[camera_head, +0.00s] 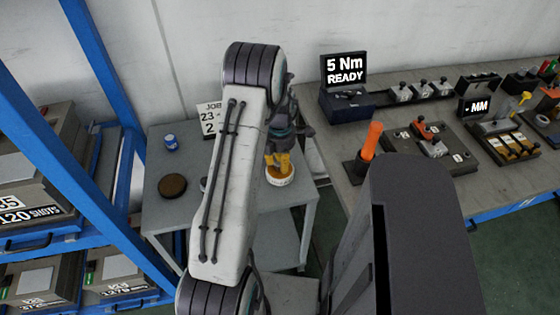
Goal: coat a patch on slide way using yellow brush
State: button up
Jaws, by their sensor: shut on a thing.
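My gripper (280,147) hangs low at the right side of my arm, over the small grey table. It is shut on a yellow thing, which I take to be the yellow brush; its shape is mostly hidden. Directly below it stands a round white dish (281,181) with orange-yellow inside. The gripper's lower end overlaps the dish in this view, and I cannot tell whether the brush touches it. I cannot make out the slide way or its patch with certainty.
The grey table (225,222) also holds a blue jar (171,142), a brown disc (172,186) and a job card (209,120). The right bench (345,177) carries a "5 Nm READY" unit (345,87), an orange-handled tool (371,141) and several fixtures. Shelves with boxes stand left.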

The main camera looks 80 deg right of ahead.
jog(key=shift+f+b, duration=0.6)
dwell(2.0)
jog(key=shift+r, duration=0.15)
jog(key=shift+r+p, duration=2.1)
jog(key=shift+r, duration=1.35)
